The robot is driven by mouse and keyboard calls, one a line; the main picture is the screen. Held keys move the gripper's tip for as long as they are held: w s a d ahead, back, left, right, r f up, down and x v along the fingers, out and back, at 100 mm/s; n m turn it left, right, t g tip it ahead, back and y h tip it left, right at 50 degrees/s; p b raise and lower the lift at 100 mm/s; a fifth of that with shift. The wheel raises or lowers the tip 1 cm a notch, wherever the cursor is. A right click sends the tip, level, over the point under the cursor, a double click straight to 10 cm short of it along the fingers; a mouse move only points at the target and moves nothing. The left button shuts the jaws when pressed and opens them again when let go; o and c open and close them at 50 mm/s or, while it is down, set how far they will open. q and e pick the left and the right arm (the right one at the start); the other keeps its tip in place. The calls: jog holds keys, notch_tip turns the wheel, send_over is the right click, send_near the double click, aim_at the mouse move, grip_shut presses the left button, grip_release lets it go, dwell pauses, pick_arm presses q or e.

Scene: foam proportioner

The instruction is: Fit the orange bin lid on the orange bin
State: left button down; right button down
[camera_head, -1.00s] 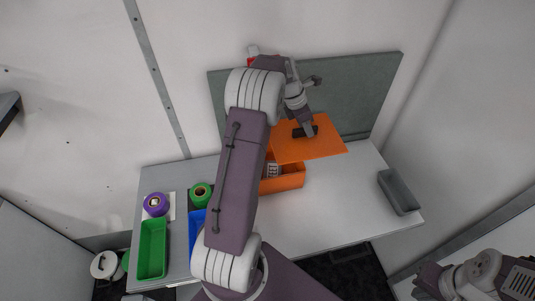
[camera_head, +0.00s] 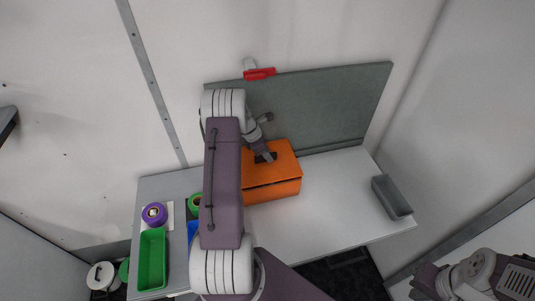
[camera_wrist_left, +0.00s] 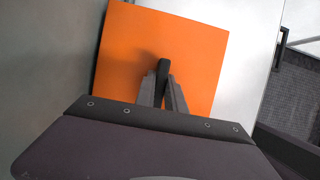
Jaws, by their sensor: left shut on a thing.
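The orange bin lid (camera_head: 284,158) is over the orange bin (camera_head: 275,191) at the back of the table in the head view. The bin's front wall shows below the lid's front edge, and its inside is hidden. I cannot tell whether the lid is fully seated. My left gripper (camera_head: 266,157) is above the lid, shut on its dark handle. The lid (camera_wrist_left: 190,50) fills the middle of the left wrist view, with the left gripper (camera_wrist_left: 163,80) at the handle. My right gripper is not clearly visible; part of the right arm shows at the lower right.
A grey tray (camera_head: 391,197) sits at the table's right. A green bin (camera_head: 152,258), a purple roll (camera_head: 154,214), a green roll (camera_head: 195,204) and a partly hidden blue bin (camera_head: 193,232) are at the left. A grey panel (camera_head: 320,105) stands behind. The table's middle right is clear.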

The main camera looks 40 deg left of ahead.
pick_arm(q)
jog(key=shift+d+f, duration=0.1)
jog(key=shift+f, duration=0.2)
jog(key=shift+f+b, duration=0.3)
jog(key=c, duration=1.5)
grip_release()
jog(key=shift+w, duration=0.1)
jog(key=shift+o, duration=0.5)
jog(key=shift+r, duration=0.15)
